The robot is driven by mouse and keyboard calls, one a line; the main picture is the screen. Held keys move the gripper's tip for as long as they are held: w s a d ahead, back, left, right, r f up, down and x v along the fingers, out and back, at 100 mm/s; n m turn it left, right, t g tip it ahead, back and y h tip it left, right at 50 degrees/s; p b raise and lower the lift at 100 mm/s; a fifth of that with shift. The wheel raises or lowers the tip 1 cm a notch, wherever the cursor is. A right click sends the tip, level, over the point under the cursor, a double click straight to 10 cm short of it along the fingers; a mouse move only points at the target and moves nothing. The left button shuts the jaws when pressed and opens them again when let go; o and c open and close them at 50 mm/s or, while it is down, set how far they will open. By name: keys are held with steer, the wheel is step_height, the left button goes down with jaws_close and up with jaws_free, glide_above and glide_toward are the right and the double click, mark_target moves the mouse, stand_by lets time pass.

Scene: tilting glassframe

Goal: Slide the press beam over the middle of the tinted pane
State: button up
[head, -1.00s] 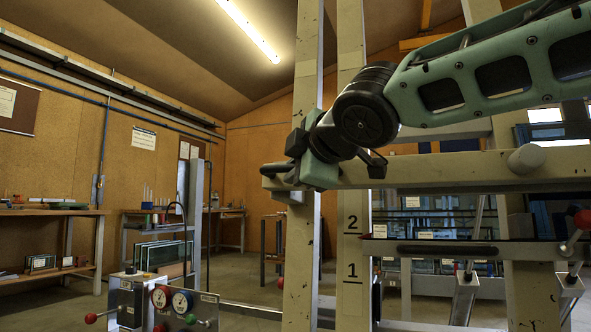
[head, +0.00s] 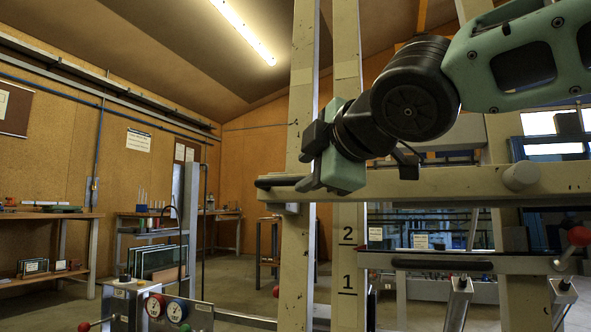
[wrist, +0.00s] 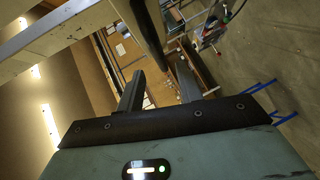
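The press beam (head: 430,184) is a long cream bar that runs level across the two upright posts. A black grip (head: 276,182) covers its left end. My gripper (head: 308,160) is in front of the beam, a little right of this black grip. In the wrist view its two dark fingers (wrist: 158,80) stand apart, with nothing visibly clamped between them. I cannot tell from the head view whether the gripper touches the beam. The tinted pane cannot be made out clearly; a level frame with a dark upper edge (head: 420,264) lies below the beam.
Cream posts (head: 302,250) stand close behind my gripper, one marked 1 and 2. A red-knobbed lever (head: 578,237) is at the right. A gauge panel (head: 170,308) stands at lower left. Benches (head: 50,215) line the left wall, with open floor before them.

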steer(key=p+v, duration=0.1)
steer(key=v, duration=0.4)
stand_by(0.4)
step_height(320, 180, down, 20)
steer(key=s+d+m+g+h+p, duration=0.2)
steer(key=s+m+g+h, duration=0.1)
steer(key=m+g, duration=0.25)
steer(key=s+d+f+m+g+h+p, duration=0.15)
steer(key=s+d+f+m+g, duration=0.25)
steer(key=s+f, duration=0.4)
steer(key=s+d+f+m+g+h, duration=0.2)
steer(key=s+d+f+m+g, duration=0.15)
steer(key=s+f, duration=0.45)
step_height(320, 180, up, 36)
steer(key=p, duration=3.8)
steer(key=shift+d+g, duration=0.3)
steer(key=shift+g, duration=0.1)
